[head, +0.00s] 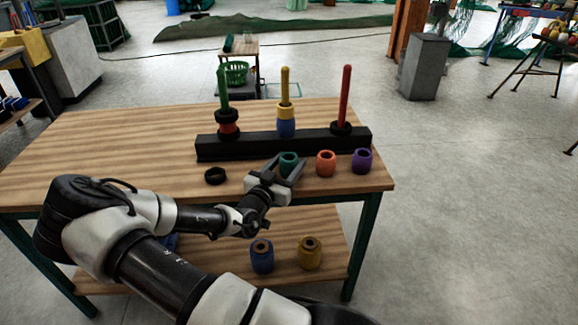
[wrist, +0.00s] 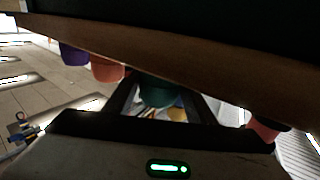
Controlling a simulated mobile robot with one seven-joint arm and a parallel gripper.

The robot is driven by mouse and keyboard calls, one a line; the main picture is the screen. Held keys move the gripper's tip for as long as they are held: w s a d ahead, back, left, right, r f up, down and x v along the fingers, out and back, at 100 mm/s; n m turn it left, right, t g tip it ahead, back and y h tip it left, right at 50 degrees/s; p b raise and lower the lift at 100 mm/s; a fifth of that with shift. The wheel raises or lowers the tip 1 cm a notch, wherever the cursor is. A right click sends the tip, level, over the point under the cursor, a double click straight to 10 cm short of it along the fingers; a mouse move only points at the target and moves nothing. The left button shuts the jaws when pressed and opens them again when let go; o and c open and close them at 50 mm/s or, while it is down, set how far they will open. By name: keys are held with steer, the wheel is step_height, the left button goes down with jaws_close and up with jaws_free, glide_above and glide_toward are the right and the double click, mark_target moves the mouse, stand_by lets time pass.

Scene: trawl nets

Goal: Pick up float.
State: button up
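A teal-green float (head: 288,161) stands on the wooden table (head: 130,150), in front of the black bar. My gripper (head: 287,169) is low over the table, with its two fingers spread on either side of this float. In the wrist view the green float (wrist: 160,90) shows between the fingers, with no clear contact. An orange-red float (head: 326,163) and a purple float (head: 362,161) stand to the right, apart from the gripper. They also show in the wrist view as orange (wrist: 107,69) and purple (wrist: 73,54) shapes.
A black bar (head: 215,148) with green, yellow and red pegs stands behind the floats; rings sit on the pegs. A black ring (head: 215,176) lies left of my gripper. Blue (head: 262,260) and ochre (head: 310,258) floats stand on the lower shelf. The table's left side is clear.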

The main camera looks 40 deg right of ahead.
steer(key=c, duration=0.6)
step_height(320, 180, up, 10)
steer(key=p, duration=0.2)
steer(key=shift+p, duration=0.3)
